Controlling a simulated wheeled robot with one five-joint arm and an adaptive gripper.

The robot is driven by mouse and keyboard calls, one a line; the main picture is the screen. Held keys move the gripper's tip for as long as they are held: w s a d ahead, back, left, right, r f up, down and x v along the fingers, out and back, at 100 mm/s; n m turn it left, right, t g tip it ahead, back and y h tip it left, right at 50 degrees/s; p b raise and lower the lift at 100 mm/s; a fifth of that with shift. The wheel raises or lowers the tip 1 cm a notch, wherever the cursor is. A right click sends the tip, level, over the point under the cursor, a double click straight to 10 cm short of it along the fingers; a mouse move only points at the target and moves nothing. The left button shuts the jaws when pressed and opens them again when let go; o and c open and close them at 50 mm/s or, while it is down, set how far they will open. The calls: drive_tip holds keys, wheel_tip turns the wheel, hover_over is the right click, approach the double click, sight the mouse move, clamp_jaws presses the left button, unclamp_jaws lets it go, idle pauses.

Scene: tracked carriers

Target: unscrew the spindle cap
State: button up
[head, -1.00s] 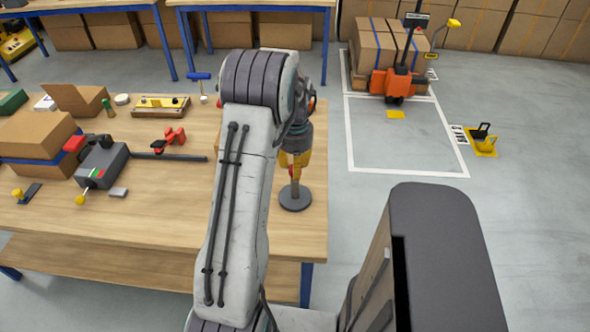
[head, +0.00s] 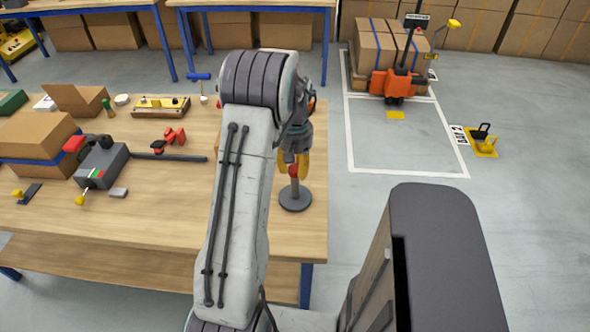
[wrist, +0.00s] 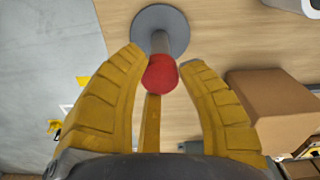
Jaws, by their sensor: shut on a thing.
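The spindle is a grey post on a round dark base (head: 295,198) near the right edge of the workbench. Its red cap (head: 293,170) shows at the top of the post, and in the wrist view the cap (wrist: 160,75) is in line with the grey post (wrist: 170,42). My gripper (head: 293,163) is over the spindle from above, with its yellow fingers shut on the red cap. In the wrist view my gripper (wrist: 162,62) has fingers on both sides of the cap and one below it. Whether the cap is loose on the post cannot be told.
The workbench (head: 150,215) holds a grey device (head: 102,165) with a long dark bar, a red tool (head: 170,139) and cardboard boxes (head: 38,135) to the left. Beyond the bench, an orange pallet truck (head: 395,82) stands by a marked floor bay.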

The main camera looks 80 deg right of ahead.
drive_tip(key=n, duration=0.4)
drive_tip(key=shift+f, duration=0.1)
drive_tip(key=n, duration=0.5)
drive_tip(key=o, duration=0.9)
